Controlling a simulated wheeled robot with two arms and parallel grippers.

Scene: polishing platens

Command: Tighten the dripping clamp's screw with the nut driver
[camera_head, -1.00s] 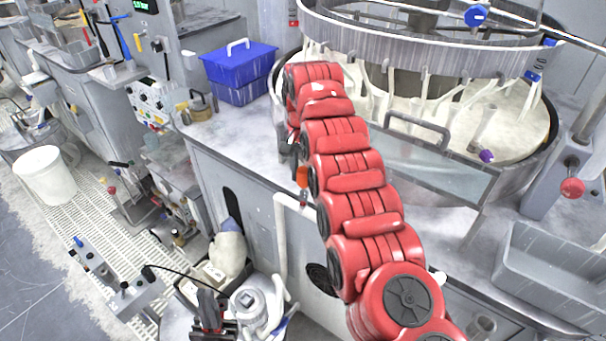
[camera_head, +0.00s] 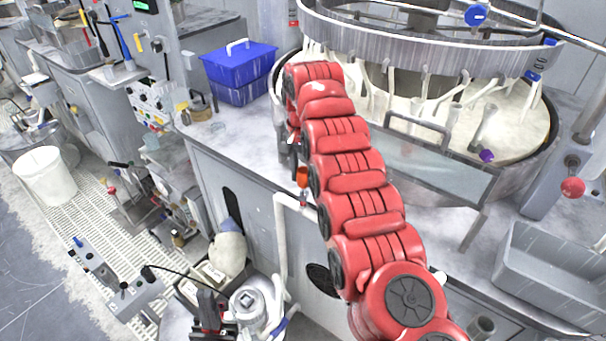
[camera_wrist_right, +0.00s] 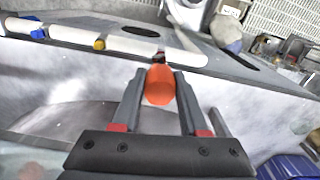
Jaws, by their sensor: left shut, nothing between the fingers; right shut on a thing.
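In the right wrist view, my right gripper (camera_wrist_right: 160,90) is shut on the orange handle of the nut driver (camera_wrist_right: 159,85). Its dark far end is close to the white pipe (camera_wrist_right: 130,42); I cannot tell whether it touches. A yellow fitting (camera_wrist_right: 99,45) and a blue one (camera_wrist_right: 37,34) sit on the pipe; which clamp drips is not clear. My left gripper (camera_head: 208,312) is low, shut and empty.
A blue lidded box (camera_head: 240,75) stands on the counter beside the large round polishing machine (camera_head: 430,55). A grey tray (camera_head: 555,270) is at the right. A white bucket (camera_head: 45,175) stands on the floor at the left. A round container (camera_head: 250,305) is beside my left gripper.

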